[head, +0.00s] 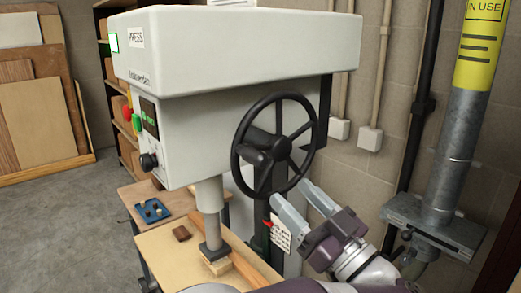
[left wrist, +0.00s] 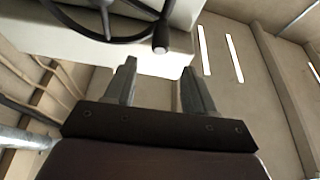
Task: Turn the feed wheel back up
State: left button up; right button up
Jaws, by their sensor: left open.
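The black feed wheel (head: 239,146), with several spokes and a thick hub, is on the side of the grey press (head: 240,55). The press ram (head: 209,200) is down, its dark foot (head: 215,249) on or just above a small wood block (head: 219,267). My left gripper (head: 296,194) is open and empty, just below the wheel's lower rim and apart from it as far as I can tell. In the left wrist view the open fingers (left wrist: 156,78) point toward the wheel (left wrist: 75,28) and its round handle knob (left wrist: 161,38). My right gripper is out of view.
A wooden worktable (head: 165,245) holds a dark brown block (head: 181,233). A blue tray (head: 152,210) of small parts is behind it. A grey pipe (head: 455,150) with a yellow label stands at right. Wood panels (head: 40,110) lean at far left; the floor there is clear.

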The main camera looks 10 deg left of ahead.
aim_at(266, 160)
pick_arm(q)
jog(key=x, duration=0.1)
jog(key=p+x, duration=0.1)
jog(key=x, duration=0.1)
jog(key=p+x, duration=0.1)
jog(key=x, duration=0.1)
jog(key=shift+s+a, duration=0.3)
jog(key=shift+a, duration=0.15)
jog(key=w+a+r+p, duration=0.2)
jog(key=w+p, duration=0.1)
jog(key=shift+r, duration=0.3)
jog(key=w+a, duration=0.2)
jog(key=a, duration=0.1)
jog(key=shift+a+r+p, duration=0.1)
jog(key=shift+a+p, duration=0.1)
jog(key=shift+p, duration=0.15)
jog(key=shift+s+d, duration=0.15)
jog(key=shift+d, duration=0.25)
jog(key=shift+c, duration=0.4)
jog(key=shift+d, duration=0.1)
jog(key=c, duration=0.5)
jog(key=shift+r, duration=0.1)
grip_shut()
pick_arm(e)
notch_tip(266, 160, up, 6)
